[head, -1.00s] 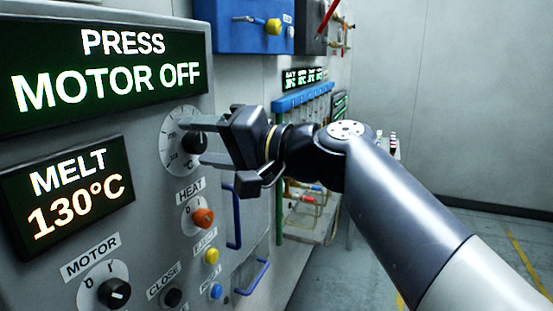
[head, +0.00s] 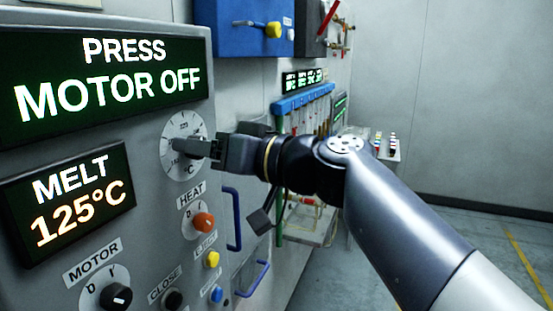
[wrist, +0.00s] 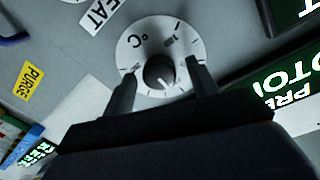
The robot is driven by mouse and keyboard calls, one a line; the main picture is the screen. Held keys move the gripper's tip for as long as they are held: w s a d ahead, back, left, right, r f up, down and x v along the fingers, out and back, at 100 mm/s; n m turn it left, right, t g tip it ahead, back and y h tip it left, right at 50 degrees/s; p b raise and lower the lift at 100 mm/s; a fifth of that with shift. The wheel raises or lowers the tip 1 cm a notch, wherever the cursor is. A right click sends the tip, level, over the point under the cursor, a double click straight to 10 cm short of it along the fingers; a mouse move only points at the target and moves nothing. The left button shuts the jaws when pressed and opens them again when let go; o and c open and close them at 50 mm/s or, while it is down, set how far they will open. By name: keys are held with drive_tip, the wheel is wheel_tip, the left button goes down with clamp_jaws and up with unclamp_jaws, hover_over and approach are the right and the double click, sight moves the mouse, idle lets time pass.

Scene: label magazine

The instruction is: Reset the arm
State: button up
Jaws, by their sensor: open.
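My gripper (head: 215,150) is in front of the temperature dial (head: 183,146) on the grey press panel. In the wrist view my gripper (wrist: 160,82) is open, with one finger on each side of the dial's dark knob (wrist: 160,71). A clear gap shows between each finger and the knob there. In the head view the gripper hides part of the dial. My arm (head: 400,215) reaches in from the lower right.
The press display (head: 105,75) reads MOTOR OFF, and the melt display (head: 68,203) reads 125°C. Below the dial are the orange HEAT knob (head: 204,221), a yellow button (head: 211,259) and the MOTOR knob (head: 115,296). A blue handle (head: 233,219) sticks out nearby. Floor at the right is clear.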

drive_tip(key=shift+n+p, duration=0.35)
drive_tip(key=shift+n, duration=0.65)
